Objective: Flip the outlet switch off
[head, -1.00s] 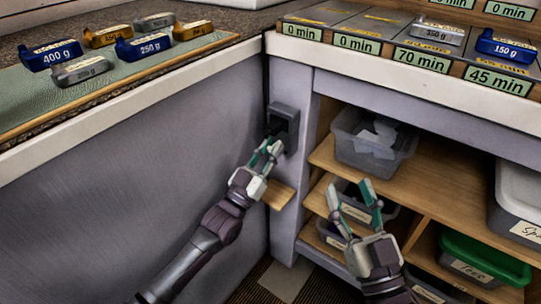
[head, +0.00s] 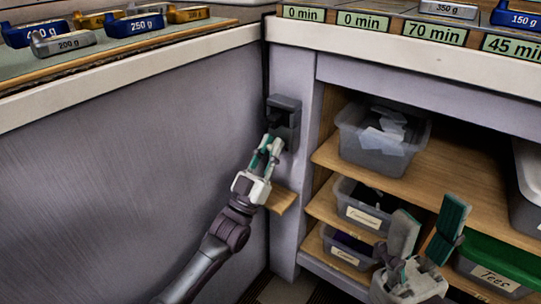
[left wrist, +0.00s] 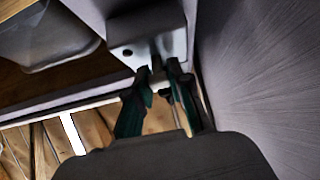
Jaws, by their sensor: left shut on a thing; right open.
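The dark grey outlet box (head: 287,113) is mounted on the narrow panel in the corner between the two counters. In the left wrist view, the outlet box (left wrist: 146,36) shows as a grey block with a small dark hole. My left gripper (head: 271,146) is at the lower part of the box. Its fingers (left wrist: 161,75) are shut on a small part at the box's edge, apparently the switch; the fingers mostly hide it, and I cannot tell its position. My right gripper (head: 430,228) is open and empty, in front of the shelves at the lower right.
A small wooden ledge (head: 281,199) sticks out just below the outlet. Open shelves at the right hold a clear bin (head: 376,160), labelled bins (head: 362,222) and a green-lidded bin (head: 505,255). Weights (head: 134,24) lie on the left counter. The left panel (head: 120,190) is bare.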

